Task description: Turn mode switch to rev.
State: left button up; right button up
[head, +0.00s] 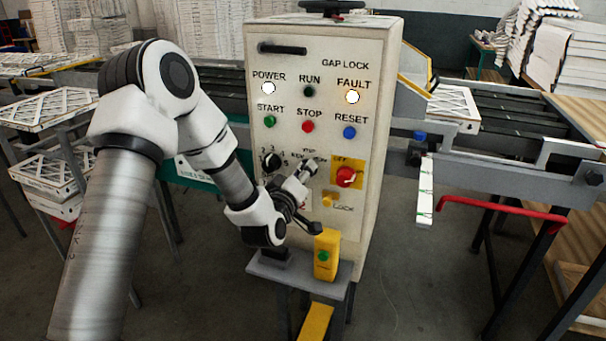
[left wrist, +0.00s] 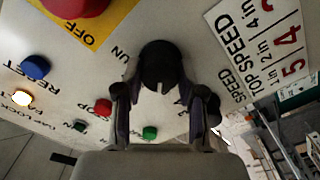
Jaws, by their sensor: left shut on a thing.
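The mode switch is a black knob (left wrist: 160,62) on the cream control panel (head: 330,225). In the left wrist view it sits between the fingers of my left gripper (left wrist: 163,98), which is shut on it. In the head view my left gripper (head: 308,172) reaches the panel's middle, below the STOP button, and covers the knob. Part of a printed label shows beside the knob in the wrist view, ending in "UN". My right gripper is not in view.
A numbered black dial (head: 271,162) is left of my gripper. A red knob on a yellow plate (head: 345,176) is close on the right. START (head: 270,122), STOP (head: 308,126) and RESET (head: 349,132) buttons are above. A yellow button box (head: 326,254) stands below.

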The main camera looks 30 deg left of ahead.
pick_arm(q)
jog(key=o, duration=1.1)
jog(key=v, duration=0.7)
jog(key=shift+s, duration=0.25)
